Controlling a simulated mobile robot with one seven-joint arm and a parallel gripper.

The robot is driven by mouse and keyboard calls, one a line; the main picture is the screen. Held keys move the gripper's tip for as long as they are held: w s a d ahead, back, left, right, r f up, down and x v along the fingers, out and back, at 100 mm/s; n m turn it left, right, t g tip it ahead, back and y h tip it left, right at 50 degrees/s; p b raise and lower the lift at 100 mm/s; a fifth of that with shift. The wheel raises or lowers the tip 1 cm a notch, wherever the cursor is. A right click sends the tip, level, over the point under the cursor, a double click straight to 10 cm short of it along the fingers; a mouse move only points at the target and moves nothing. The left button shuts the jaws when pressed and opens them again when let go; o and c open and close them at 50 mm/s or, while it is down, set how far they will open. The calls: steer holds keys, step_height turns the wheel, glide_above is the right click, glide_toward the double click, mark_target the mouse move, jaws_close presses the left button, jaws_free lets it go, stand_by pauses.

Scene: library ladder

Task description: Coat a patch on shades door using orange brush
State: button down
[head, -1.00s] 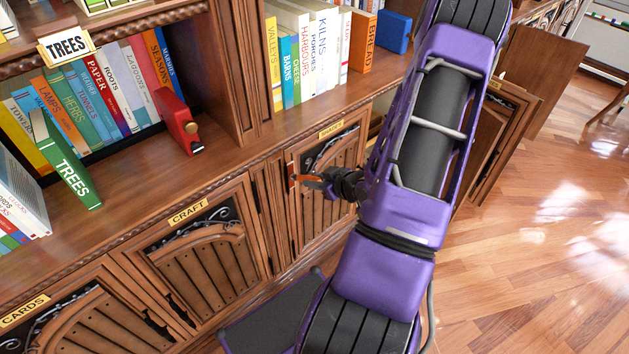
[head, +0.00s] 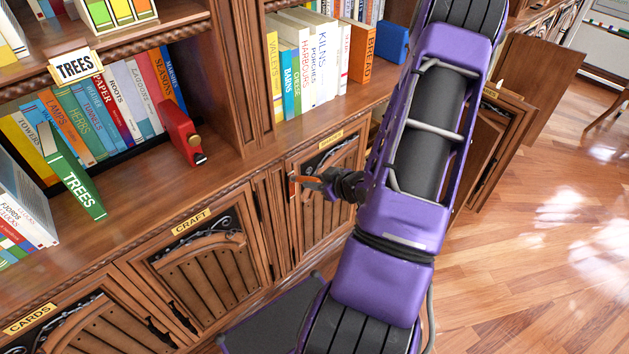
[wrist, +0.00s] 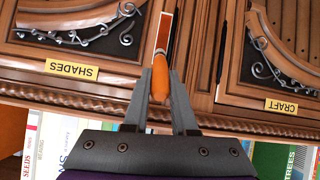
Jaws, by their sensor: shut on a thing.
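The shades door (head: 338,212) is a carved wooden cabinet door with a yellow label (head: 331,139). In the wrist view, which is upside down, its label reads SHADES (wrist: 72,69). A narrow orange-brown upright patch with pale edges (wrist: 165,32) lies at the door's edge on the craft side; it shows in the head view (head: 293,186). My gripper (wrist: 160,80) is shut on the orange brush (wrist: 159,88), which points at the patch. The brush (head: 309,183) is close to the door; whether it touches is unclear. The brush's far end is hard to make out.
The craft door (head: 198,267) is shut beside the shades door. A ledge (head: 250,148) runs above, with books and a red object (head: 181,127). An open door (head: 490,150) stands to the right behind my arm. Wooden floor (head: 530,250) is free at right.

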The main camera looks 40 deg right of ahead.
step_height(320, 180, down, 7)
steer(key=b, duration=0.5)
steer(key=shift+f, duration=0.2)
stand_by(0.3)
steer(key=s, duration=0.6)
steer(key=shift+d, duration=0.25)
steer(key=shift+s, duration=0.15)
steer(key=shift+s+d, duration=0.1)
steer(key=shift+s, duration=1.25)
